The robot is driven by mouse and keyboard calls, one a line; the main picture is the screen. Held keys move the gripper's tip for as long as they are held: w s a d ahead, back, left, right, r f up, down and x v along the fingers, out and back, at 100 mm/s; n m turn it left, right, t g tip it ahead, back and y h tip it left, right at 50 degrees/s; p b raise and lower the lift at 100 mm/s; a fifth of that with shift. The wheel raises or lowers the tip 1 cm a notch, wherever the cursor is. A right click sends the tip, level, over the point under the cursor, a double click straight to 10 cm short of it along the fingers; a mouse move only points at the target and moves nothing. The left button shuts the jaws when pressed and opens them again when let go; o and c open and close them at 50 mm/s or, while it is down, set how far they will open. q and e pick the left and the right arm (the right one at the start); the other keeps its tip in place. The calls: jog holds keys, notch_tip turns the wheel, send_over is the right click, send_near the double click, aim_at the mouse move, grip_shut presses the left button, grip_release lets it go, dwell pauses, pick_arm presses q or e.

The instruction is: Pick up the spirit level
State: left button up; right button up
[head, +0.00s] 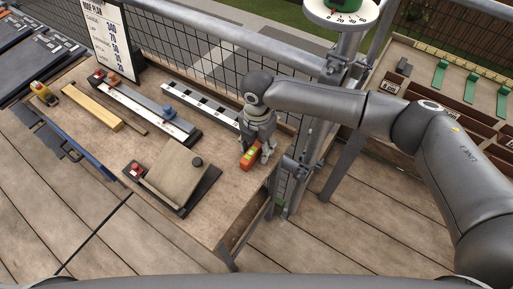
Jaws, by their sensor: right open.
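The spirit level (249,159) seems to be the short orange-red block with a green patch near the right end of the wooden table (215,221). My right gripper (259,154) points down over it, with its fingers open and reaching to about the level's height. The fingers hide part of the level. I cannot tell whether they touch it. My left gripper is not in view.
A tile on a dark base (176,177) lies left of the level. A black-and-white marked bar (200,104) lies behind, near the mesh fence. A metal post (305,150) stands close right of the table's end.

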jog(key=shift+c, duration=0.2)
jog(key=c, duration=1)
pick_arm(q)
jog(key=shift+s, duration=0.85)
pick_arm(e)
grip_shut()
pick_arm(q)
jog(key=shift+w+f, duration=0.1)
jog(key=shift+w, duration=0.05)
pick_arm(e)
jog(key=shift+r, duration=0.1)
